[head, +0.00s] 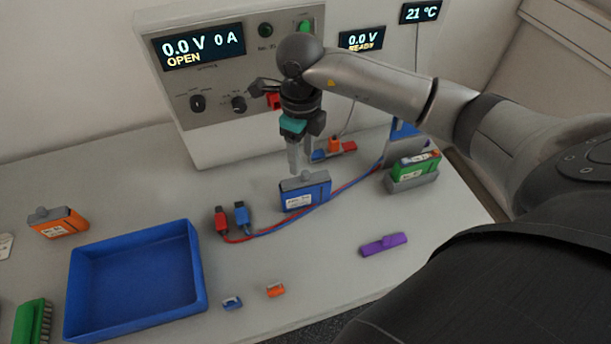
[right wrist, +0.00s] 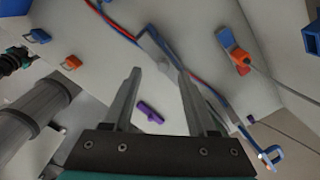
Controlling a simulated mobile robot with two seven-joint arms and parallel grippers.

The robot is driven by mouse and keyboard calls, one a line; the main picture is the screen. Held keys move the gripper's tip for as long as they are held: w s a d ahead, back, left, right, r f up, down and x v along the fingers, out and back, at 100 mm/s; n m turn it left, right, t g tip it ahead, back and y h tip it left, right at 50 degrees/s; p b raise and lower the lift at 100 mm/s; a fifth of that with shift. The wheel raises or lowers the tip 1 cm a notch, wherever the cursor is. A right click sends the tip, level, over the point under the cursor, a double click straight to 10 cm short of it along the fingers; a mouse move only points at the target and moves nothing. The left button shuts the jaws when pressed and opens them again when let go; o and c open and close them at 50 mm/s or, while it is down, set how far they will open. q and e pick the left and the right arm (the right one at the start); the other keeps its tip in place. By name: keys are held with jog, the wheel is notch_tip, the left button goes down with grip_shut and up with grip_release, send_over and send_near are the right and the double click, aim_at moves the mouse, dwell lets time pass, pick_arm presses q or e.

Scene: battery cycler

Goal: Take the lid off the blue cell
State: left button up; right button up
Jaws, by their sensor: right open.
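The blue cell (head: 306,197) stands upright on the table in front of the cycler, with a grey knobbed lid (head: 304,183) on its top. My right gripper (head: 296,172) points down just above and slightly left of the lid's knob in the head view. It is open and empty. In the right wrist view its two fingers (right wrist: 161,80) are spread apart, and the grey lid (right wrist: 158,50) shows beyond their tips. I cannot see a finger touching the lid. At the left edge of the right wrist view, a dark and teal part looks like my left gripper (right wrist: 14,60); its jaws are not clear.
Red and blue cables (head: 290,229) run close by the blue cell. A green cell (head: 416,166) in a grey holder stands right, a purple piece (head: 384,245) in front. A blue tray (head: 194,262) and an orange cell (head: 60,224) are left. The cycler (head: 200,140) stands behind.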

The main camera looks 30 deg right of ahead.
aim_at(306, 172)
jog(key=f, duration=0.5)
jog(key=shift+s+d+f+p, duration=0.1)
jog(key=shift+d+f+p, duration=0.05)
jog(key=shift+d+p, duration=0.25)
grip_shut()
